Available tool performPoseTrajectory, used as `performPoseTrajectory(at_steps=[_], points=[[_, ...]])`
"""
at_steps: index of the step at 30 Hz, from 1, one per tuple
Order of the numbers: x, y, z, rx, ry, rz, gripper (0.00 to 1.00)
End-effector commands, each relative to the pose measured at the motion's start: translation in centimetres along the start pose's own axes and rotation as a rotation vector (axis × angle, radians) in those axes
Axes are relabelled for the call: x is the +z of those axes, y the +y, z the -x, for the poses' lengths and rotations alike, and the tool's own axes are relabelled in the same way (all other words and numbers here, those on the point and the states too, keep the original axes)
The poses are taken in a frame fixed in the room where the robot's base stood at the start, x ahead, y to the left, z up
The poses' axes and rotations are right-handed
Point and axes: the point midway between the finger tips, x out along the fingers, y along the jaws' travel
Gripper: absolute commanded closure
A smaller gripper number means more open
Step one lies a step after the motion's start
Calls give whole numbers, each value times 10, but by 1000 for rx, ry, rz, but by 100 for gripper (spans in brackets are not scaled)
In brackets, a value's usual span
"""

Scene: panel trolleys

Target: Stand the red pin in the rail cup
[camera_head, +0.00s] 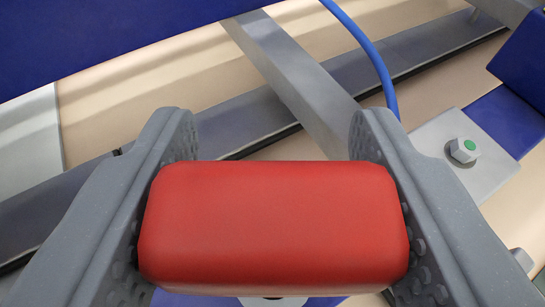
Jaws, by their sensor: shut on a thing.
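My gripper (272,205) is shut on a red block-like piece (272,222), which I take to be the red pin seen end-on. Both grey fingers touch its sides, and it fills the gap between them. The lower part of the pin and whatever lies directly behind it are hidden. I cannot make out the rail cup in this view; a small pale edge shows just below the red piece, too covered to identify.
A grey bar (300,80) crosses diagonally behind the gripper, over a long dark grey rail (240,122). A blue cable (368,50) hangs near it. Blue panels (90,35) fill the upper left.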

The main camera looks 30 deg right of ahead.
Motion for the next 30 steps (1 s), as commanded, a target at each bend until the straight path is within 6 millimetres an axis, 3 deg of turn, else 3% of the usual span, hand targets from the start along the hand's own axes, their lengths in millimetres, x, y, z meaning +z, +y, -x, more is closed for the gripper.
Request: performPoseTrajectory(at_steps=[30], points=[[19,-1,-7,-1,1,0,79]])
